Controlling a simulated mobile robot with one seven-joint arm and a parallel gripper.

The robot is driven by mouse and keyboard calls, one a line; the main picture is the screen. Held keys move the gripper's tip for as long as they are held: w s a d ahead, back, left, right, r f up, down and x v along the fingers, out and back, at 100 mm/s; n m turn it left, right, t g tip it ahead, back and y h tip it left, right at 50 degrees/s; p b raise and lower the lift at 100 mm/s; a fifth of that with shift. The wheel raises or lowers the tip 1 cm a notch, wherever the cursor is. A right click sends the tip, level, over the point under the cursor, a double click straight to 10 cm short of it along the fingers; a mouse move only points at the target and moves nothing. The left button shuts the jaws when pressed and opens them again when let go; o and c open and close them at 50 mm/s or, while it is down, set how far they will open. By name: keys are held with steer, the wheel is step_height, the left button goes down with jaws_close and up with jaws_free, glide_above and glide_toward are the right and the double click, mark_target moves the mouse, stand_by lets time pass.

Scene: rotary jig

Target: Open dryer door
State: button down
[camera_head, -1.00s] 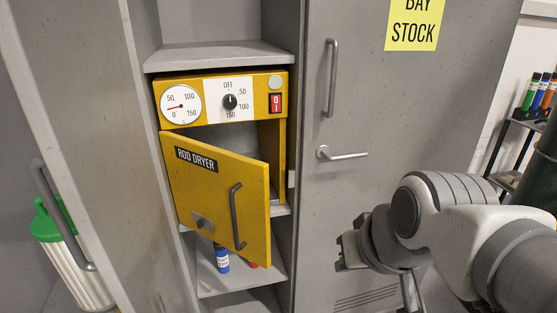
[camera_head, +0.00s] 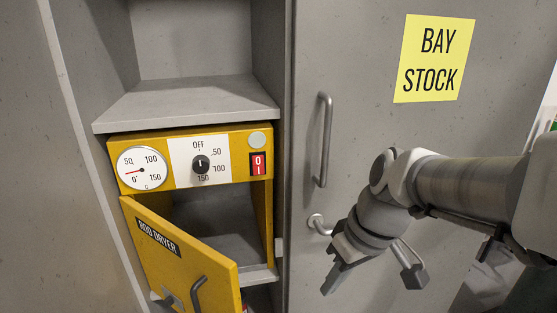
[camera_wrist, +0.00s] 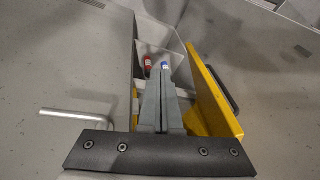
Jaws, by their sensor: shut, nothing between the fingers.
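The yellow dryer door (camera_head: 180,256), labelled ROD DRYER, stands partly open, hinged at its left edge. Its dark bar handle (camera_head: 197,294) is on the outer face near the free edge. The dryer (camera_head: 200,160) has a gauge, a knob and a red switch, and its grey inside shows. My gripper (camera_head: 331,280) is to the right of the open door, apart from it, in front of the closed cabinet door. In the wrist view the fingers (camera_wrist: 163,95) are shut together and empty, and the door (camera_wrist: 212,95) shows edge-on to their right.
The closed grey cabinet door (camera_head: 420,145) at the right has a vertical handle (camera_head: 324,140), a lever (camera_head: 318,225) and a BAY STOCK sign. A grey shelf (camera_head: 190,103) is above the dryer. Red (camera_wrist: 148,66) and blue-capped (camera_wrist: 165,66) bottles show beyond the fingers.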

steer(key=w+a+f+n+g+y+p, duration=0.35)
steer(key=w+a+n+p, duration=0.25)
steer(key=w, duration=0.2)
steer(key=s+a+f+p, duration=0.2)
steer(key=s+a+f, duration=0.3)
steer(key=a+f, duration=0.3)
steer(key=shift+a+y, duration=0.25)
steer(key=shift+y, duration=0.1)
steer(key=shift+a, duration=0.1)
